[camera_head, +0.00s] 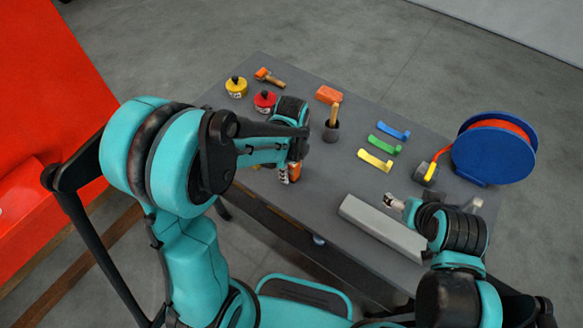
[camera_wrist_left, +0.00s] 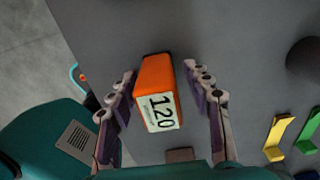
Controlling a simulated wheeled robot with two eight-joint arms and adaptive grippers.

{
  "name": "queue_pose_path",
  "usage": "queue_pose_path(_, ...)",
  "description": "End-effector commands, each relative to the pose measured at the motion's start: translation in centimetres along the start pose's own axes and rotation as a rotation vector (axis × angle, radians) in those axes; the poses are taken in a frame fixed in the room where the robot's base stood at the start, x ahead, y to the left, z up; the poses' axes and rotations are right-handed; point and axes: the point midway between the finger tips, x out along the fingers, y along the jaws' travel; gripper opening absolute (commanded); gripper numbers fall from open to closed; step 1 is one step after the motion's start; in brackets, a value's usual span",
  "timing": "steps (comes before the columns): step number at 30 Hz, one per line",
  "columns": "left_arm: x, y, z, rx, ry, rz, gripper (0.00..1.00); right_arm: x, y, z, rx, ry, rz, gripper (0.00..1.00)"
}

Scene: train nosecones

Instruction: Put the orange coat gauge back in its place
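The orange coat gauge (camera_wrist_left: 158,88) is a small orange block with a white label reading 120. In the left wrist view it lies between the two fingers of my left gripper (camera_wrist_left: 166,100), with a visible gap on each side. The gripper is open around it, over the grey table. In the head view my left gripper (camera_head: 290,172) is at the table's near left side, with orange showing beside a finger; the arm hides much there. My right gripper (camera_head: 436,204) is low over the right end of the table, its fingers partly hidden by the wrist.

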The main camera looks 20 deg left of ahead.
Motion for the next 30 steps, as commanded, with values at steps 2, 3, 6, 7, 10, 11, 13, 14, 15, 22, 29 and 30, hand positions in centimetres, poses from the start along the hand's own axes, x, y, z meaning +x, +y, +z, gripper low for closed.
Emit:
queue_pose_path(2,0.0,0.0,0.0,0.000,0.000,0.000,0.49,0.0,0.0,0.0,0.000,0.000,0.000,0.76)
queue_pose_path(3,0.0,0.0,0.0,0.000,0.000,0.000,0.49,0.0,0.0,0.0,0.000,0.000,0.000,0.76)
queue_pose_path(6,-0.2,0.0,0.0,0.000,0.000,0.000,0.49,-0.2,0.0,-0.1,0.000,0.000,0.000,0.76)
queue_pose_path(7,-0.4,0.0,0.0,0.000,0.000,0.000,0.49,-0.3,0.0,-0.2,0.000,0.000,0.000,0.76)
queue_pose_path(10,-1.6,0.0,0.0,0.000,0.000,0.000,0.49,-0.7,0.0,-0.5,0.000,0.000,0.000,0.76)
queue_pose_path(11,-2.1,0.0,0.0,0.000,0.000,0.000,0.49,-0.8,0.0,-0.6,0.000,0.000,0.000,0.76)
queue_pose_path(13,-3.7,0.1,0.0,0.000,0.000,0.000,0.49,-1.3,0.0,-0.9,0.000,0.000,0.000,0.76)
queue_pose_path(14,-4.4,0.0,0.0,0.000,0.000,0.000,0.49,-1.5,0.0,-1.1,0.000,0.000,0.000,0.76)
queue_pose_path(15,-5.3,0.1,0.0,0.000,0.000,0.000,0.49,-1.7,0.0,-1.2,0.000,0.000,0.000,0.76)
queue_pose_path(22,-10.1,0.1,0.0,0.000,0.000,0.000,0.49,-2.8,0.0,-2.0,0.000,0.000,0.000,0.76)
queue_pose_path(29,-12.3,0.1,0.0,-0.014,-0.001,-0.005,0.49,-3.2,0.0,-2.3,0.000,0.000,0.000,0.76)
queue_pose_path(30,-12.7,0.4,0.0,-0.041,-0.003,-0.013,0.49,-3.2,0.0,-2.3,0.000,0.000,0.000,0.76)
